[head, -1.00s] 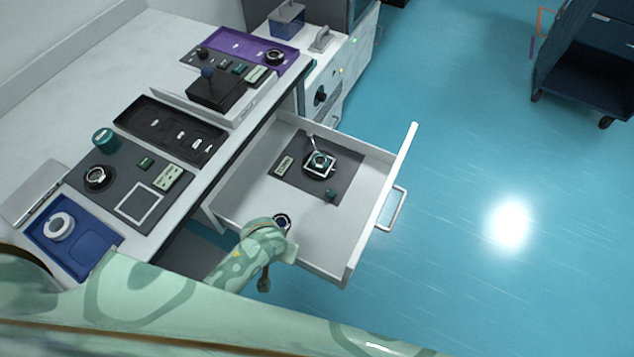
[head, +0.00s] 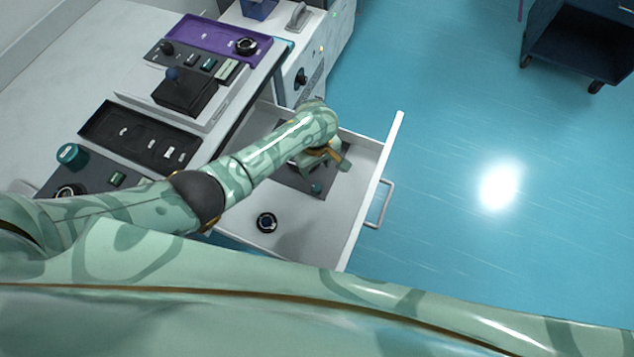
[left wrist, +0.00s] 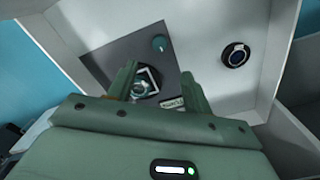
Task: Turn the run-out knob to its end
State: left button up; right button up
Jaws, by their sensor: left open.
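My left gripper (head: 337,158) is open above the grey mat (head: 308,182) in the pulled-out white drawer. In the left wrist view its fingers (left wrist: 158,70) are spread on either side of a round knob-like device (left wrist: 140,88) inside a white square outline. They appear above it, not closed on it. A small teal knob (left wrist: 159,43) stands on the mat beyond; it also shows in the head view (head: 316,188). A pale label plate (left wrist: 172,102) lies beside the device. No readable label shows which part is the run-out knob. In the head view my arm largely hides the device. My right gripper is out of view.
A black ring-shaped part (head: 266,222) lies on the drawer floor. The drawer's front wall (head: 372,190) rises beside my gripper. The bench holds a black tray (head: 120,130), a joystick box (head: 185,92) and a purple tray (head: 205,32).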

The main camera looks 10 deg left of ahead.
aim_at(316, 187)
pick_arm(q)
notch_tip(316, 187, down, 12)
jog(key=b, duration=0.7)
jog(key=shift+w, duration=0.1)
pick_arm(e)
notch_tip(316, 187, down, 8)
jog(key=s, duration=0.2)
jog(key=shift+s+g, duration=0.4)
pick_arm(q)
jog(key=shift+c, duration=0.2)
jog(key=c, duration=0.9)
